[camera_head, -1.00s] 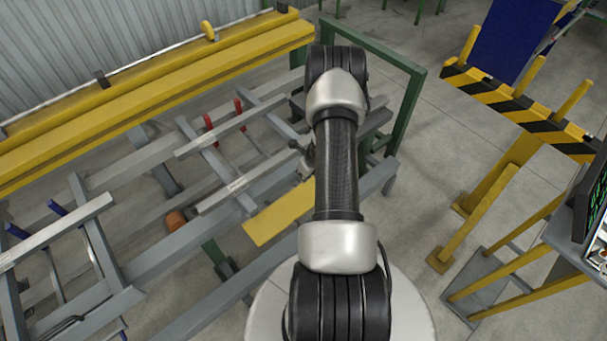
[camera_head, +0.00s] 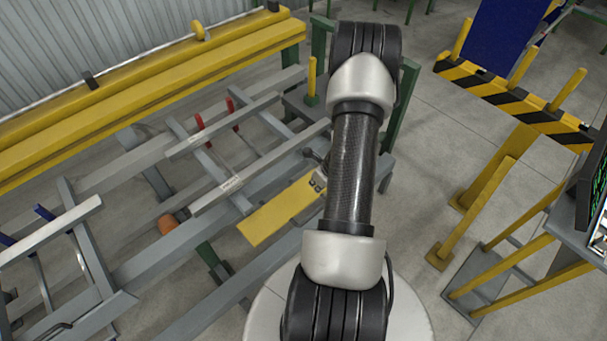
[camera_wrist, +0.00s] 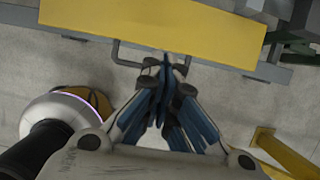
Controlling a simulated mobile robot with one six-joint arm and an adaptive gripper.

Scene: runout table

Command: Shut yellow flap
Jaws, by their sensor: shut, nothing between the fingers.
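The yellow flap (camera_head: 276,214) is a flat yellow plate at the near side of the grey runout frame, left of my arm in the head view. In the wrist view the flap (camera_wrist: 160,28) spans the top of the picture. A dark bar handle (camera_wrist: 126,57) shows below its edge. My gripper (camera_wrist: 166,62) is shut and empty, its fingertips at the flap's lower edge beside the handle; I cannot tell whether they touch. In the head view my gripper is mostly hidden behind my arm.
A long yellow beam (camera_head: 150,88) runs along the back left. Grey rails (camera_head: 140,262) fill the left. A green frame post (camera_head: 402,110) stands behind my arm. A yellow-black striped barrier (camera_head: 510,103) is at the right. Bare floor (camera_head: 425,170) lies between.

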